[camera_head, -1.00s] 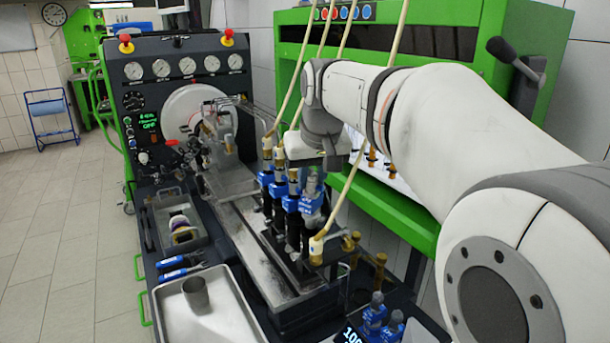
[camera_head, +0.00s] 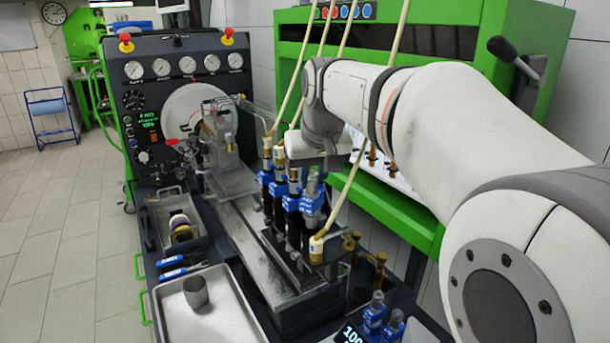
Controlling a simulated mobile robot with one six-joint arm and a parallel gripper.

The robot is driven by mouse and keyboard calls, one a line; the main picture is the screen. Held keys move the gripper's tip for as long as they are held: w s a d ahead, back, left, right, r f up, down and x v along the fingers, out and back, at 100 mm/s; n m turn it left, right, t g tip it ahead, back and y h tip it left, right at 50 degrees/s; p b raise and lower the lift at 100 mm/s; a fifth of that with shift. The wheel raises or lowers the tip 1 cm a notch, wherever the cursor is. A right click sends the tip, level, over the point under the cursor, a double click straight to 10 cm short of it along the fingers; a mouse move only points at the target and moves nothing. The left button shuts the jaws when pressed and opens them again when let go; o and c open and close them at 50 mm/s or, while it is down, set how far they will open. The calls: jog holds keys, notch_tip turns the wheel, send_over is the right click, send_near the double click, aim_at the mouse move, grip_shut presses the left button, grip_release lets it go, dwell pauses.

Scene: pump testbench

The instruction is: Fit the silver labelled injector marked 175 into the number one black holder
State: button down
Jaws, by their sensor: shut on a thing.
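Several blue and black injectors stand in a row in black holders (camera_head: 290,238) on the rail at the middle. The front-right one has a grey, silver-looking top (camera_head: 312,186) and a blue label; I cannot read a 175 on it, nor any holder number. My gripper (camera_head: 313,165) is just above this row, under my wrist; its fingertips are small and partly hidden. It appears shut on the silver-topped injector, which looks upright among the holders. Whether this injector is seated in a holder I cannot tell.
A metal tray (camera_head: 225,315) with a grey cup (camera_head: 196,291) lies front left. More blue injectors (camera_head: 374,315) stand front right. A green cabinet (camera_head: 400,210) is behind.

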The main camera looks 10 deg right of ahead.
jog(key=shift+f+b, duration=0.95)
jog(key=shift+f, duration=0.3)
jog(key=shift+f+b, duration=0.4)
jog(key=shift+f, duration=0.2)
dwell(0.7)
jog(key=c, duration=1.5)
grip_release()
jog(key=p+v, duration=0.6)
jog(key=v, duration=0.5)
jog(key=shift+p, duration=0.4)
jog(key=s+f+g, duration=0.1)
jog(key=s+f, duration=1.6)
jog(key=f, duration=0.2)
jog(key=shift+m, duration=0.3)
